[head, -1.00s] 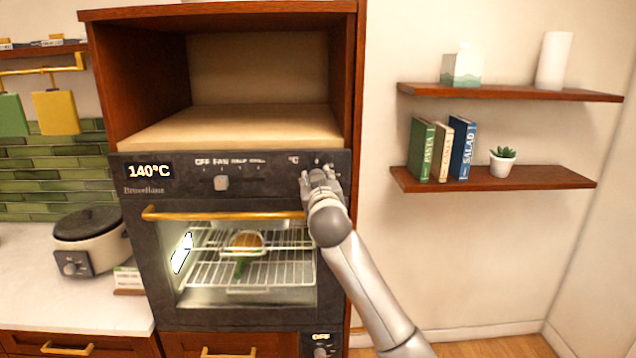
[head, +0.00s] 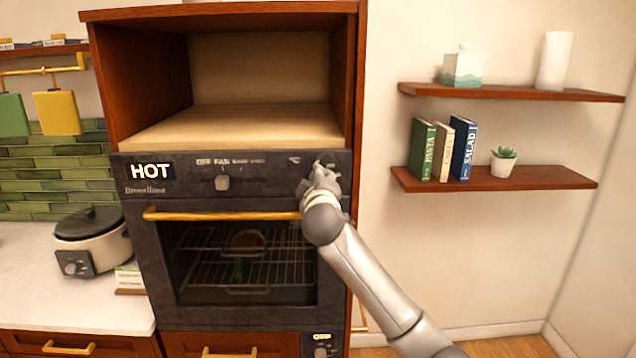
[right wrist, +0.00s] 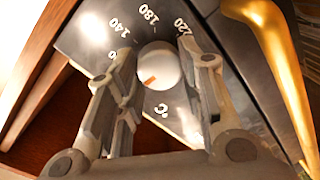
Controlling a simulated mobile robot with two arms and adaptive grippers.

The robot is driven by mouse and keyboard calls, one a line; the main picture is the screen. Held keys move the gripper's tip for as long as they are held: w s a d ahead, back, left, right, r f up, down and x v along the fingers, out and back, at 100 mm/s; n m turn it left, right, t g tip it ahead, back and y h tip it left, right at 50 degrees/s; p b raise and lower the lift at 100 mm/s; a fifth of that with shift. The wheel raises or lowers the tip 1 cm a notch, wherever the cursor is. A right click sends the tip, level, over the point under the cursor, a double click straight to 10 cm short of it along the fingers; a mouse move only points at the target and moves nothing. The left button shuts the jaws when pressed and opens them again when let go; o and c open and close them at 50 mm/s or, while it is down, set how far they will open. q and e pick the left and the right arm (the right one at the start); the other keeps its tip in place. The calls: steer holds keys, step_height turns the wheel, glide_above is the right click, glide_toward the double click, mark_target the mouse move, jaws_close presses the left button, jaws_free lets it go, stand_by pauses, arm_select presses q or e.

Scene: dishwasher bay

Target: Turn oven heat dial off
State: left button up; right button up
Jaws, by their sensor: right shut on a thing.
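The oven (head: 140,240) has a black front and a panel display (head: 151,171) that reads HOT. My right gripper (head: 322,180) is at the right end of the panel and covers the heat dial in the head view. In the right wrist view, the white round heat dial (right wrist: 159,66) sits between the fingers of my right gripper (right wrist: 157,68), which is shut on it. The dial's orange mark points to the lower left. Printed 140, 180 and 220 show around it; another label is partly hidden by a finger. My left gripper is not in view.
The function knob (head: 222,183) is further left on the panel. A gold oven handle (head: 225,215) runs just below the panel. The oven door is closed, with a dish on the rack inside. Wall shelves (head: 495,178) are on the right.

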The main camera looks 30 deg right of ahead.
steer(key=shift+n, duration=0.4)
steer(key=o, duration=1)
steer(key=shift+o, duration=0.2)
steer(key=shift+a, duration=0.1)
steer(key=v, duration=1.2)
